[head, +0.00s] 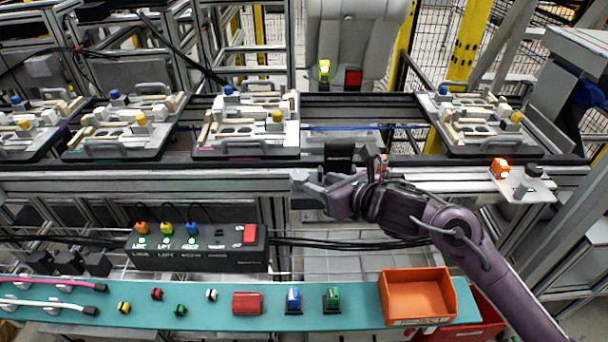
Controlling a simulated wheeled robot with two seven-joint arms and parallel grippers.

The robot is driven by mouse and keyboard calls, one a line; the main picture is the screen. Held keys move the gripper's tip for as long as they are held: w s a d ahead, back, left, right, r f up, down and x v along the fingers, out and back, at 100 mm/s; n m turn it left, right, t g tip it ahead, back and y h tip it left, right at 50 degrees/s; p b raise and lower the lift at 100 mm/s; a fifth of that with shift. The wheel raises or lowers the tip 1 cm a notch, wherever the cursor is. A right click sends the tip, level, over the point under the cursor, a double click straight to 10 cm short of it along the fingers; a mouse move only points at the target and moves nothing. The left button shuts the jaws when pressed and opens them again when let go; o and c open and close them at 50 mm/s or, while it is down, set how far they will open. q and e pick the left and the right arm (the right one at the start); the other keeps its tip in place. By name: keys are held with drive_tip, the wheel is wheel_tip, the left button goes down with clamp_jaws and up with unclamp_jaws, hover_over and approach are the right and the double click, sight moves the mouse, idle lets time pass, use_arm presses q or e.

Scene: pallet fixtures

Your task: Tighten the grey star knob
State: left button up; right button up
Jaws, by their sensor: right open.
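A white plate (540,190) is fixed at the right end of the rail. It carries an orange knob (500,168), a dark knob (533,170) and a small grey knob (519,191) at its front. The grey one looks like the grey star knob, but it is too small to make out its star shape. My right gripper (312,187) is open and empty in front of the rail near the middle, far to the left of the plate and apart from it. My right arm comes in from the lower right. My left gripper is not in view.
Several pallets with fixtures, one of them a middle pallet (245,125), sit along the conveyor rail. A black control box (197,248) stands at the left. A teal shelf (215,318) holds small parts and an orange bin (415,296) below my right arm.

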sight(300, 174)
drive_tip(key=shift+n, duration=0.4)
drive_tip(key=x, duration=0.6)
drive_tip(key=shift+w+a+r+p, duration=0.1)
drive_tip(key=shift+w+a+p, duration=0.1)
drive_tip(key=shift+p, duration=0.2)
drive_tip(key=shift+w+a+f, duration=0.3)
drive_tip(key=shift+w+a, duration=0.15)
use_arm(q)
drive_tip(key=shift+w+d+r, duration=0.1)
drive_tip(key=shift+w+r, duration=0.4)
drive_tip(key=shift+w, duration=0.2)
use_arm(e)
drive_tip(key=shift+c, duration=0.5)
